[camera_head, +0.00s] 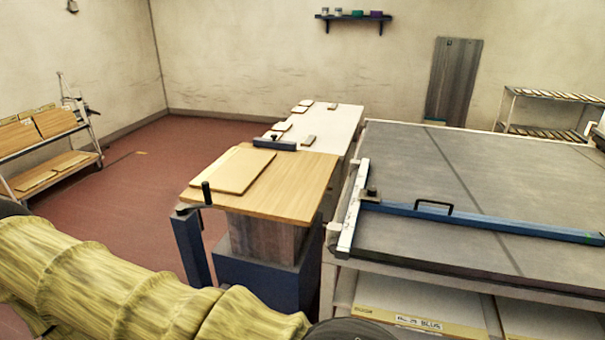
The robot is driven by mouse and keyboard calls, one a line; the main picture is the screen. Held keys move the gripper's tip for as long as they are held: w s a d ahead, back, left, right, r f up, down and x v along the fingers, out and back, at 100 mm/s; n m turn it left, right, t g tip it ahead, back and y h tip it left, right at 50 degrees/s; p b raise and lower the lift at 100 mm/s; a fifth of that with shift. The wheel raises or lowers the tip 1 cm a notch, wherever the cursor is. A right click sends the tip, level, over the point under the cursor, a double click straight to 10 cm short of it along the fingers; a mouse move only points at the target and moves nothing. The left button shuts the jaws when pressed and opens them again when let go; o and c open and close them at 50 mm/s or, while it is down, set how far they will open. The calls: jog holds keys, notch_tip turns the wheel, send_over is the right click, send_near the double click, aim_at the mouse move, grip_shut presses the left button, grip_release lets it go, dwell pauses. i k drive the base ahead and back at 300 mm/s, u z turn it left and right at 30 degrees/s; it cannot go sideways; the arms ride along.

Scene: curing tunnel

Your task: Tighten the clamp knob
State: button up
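A small dark knob (371,191) sits at the left end of a long blue bar (520,226), close to a pale rail (348,230) on the left edge of a large grey table (480,170). It looks like the clamp knob, but how tight it is cannot be told. A black handle (434,204) stands on the bar. My arm in its yellow sleeve crosses the lower left. My gripper is outside the picture, so its distance from the knob and what it holds are hidden.
A wooden-topped bench (290,190) with a crank handle (206,193) on a blue post stands left of the grey table. A white conveyor-like surface (340,125) with small boards lies behind it. A shelf rack (50,160) stands far left. Red floor between is clear.

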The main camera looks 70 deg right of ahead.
aim_at(372, 191)
jog(key=u, duration=0.2)
jog(key=k, duration=1.05)
jog(key=z, duration=1.6)
